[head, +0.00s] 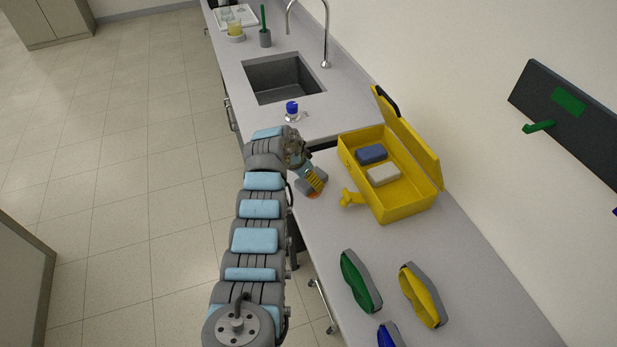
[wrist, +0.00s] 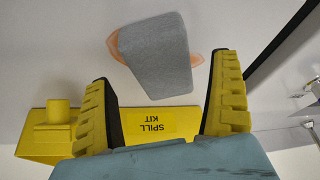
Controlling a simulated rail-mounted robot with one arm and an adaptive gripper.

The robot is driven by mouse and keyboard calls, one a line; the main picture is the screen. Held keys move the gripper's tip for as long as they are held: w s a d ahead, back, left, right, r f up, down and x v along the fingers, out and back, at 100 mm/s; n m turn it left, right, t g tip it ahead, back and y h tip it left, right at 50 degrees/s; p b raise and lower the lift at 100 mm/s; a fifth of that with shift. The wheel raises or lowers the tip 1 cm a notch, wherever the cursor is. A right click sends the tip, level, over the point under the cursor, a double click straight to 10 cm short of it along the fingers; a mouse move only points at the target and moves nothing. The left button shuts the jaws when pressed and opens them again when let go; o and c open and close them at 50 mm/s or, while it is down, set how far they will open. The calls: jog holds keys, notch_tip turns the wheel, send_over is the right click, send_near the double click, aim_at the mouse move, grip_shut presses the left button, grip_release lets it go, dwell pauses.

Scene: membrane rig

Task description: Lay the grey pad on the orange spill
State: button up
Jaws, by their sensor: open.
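The grey pad (wrist: 155,55) lies over the middle of the orange spill (wrist: 196,57) in the wrist view. Orange shows past the pad's left and right sides; the rest of the spill is hidden under it. My gripper (wrist: 160,67) is open, its yellow ridged fingers apart on either side of the pad's near end, with a gap to the pad on both sides. In the head view my gripper (head: 315,180) is low over the counter, and a little orange spill (head: 314,196) shows beside it. The pad is mostly hidden there.
An open yellow spill kit case (head: 408,211) holds a blue block (head: 371,154) and a white block (head: 383,174). A yellow piece (head: 352,198) lies beside it. Goggles (head: 361,281) lie nearer; a blue-capped bottle (head: 292,110) and sink (head: 283,79) are farther back.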

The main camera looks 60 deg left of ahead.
jog(key=a+v, duration=0.1)
jog(key=v, duration=0.7)
jog(key=shift+s+d+r, duration=0.2)
jog(key=shift+d+r, duration=0.2)
jog(key=shift+d, duration=0.1)
jog(key=shift+d, duration=0.1)
dwell(0.3)
